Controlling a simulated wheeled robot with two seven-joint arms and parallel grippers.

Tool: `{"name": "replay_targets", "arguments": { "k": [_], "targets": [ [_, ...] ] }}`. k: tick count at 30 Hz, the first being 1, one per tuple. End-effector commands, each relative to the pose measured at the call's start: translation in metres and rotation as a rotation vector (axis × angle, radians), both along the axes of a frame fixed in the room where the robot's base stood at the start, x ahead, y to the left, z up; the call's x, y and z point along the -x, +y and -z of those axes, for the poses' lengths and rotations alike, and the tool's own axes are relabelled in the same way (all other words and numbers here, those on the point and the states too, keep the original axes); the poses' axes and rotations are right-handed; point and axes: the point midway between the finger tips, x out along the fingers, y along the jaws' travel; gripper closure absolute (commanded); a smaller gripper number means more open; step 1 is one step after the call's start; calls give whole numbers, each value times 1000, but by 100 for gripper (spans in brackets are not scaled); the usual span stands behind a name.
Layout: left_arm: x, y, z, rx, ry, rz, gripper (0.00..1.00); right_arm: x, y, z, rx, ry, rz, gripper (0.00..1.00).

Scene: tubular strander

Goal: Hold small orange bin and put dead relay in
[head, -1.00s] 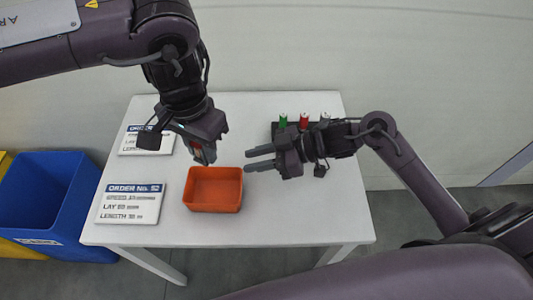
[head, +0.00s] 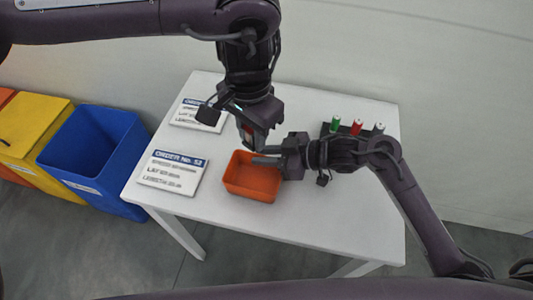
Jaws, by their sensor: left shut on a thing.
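The small orange bin (head: 252,190) stands upright on the white table, its inside looking empty where I can see it. My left gripper (head: 249,138) points down just beyond the bin's far rim, shut on a small, reddish thing that appears to be the dead relay (head: 246,131), mostly hidden by the jaws. My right gripper (head: 266,155) comes in from the right at the bin's far right corner. Its fingers look apart, one reaching over the bin's far rim; whether they touch the bin I cannot tell.
Two order signs, a near one (head: 173,173) and a far one (head: 199,113), lie on the table (head: 320,215) left of the bin. A dark holder with green (head: 335,124), red (head: 356,127) and white (head: 378,129) pieces stands at the back right. Blue (head: 95,150) and yellow (head: 35,130) bins stand left.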

Motion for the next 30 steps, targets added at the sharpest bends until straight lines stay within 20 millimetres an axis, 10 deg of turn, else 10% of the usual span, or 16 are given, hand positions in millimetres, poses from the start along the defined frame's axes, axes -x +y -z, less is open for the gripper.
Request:
{"name": "replay_targets", "arguments": {
  "k": [5, 30],
  "targets": [
    [0, 0, 0, 0, 0, 0, 100, 0, 0, 0, 0, 0, 0, 100],
    [0, 0, 42, 0, 1, 0, 100, 0, 0, 0, 1, 0, 0, 100]
  ]
}}
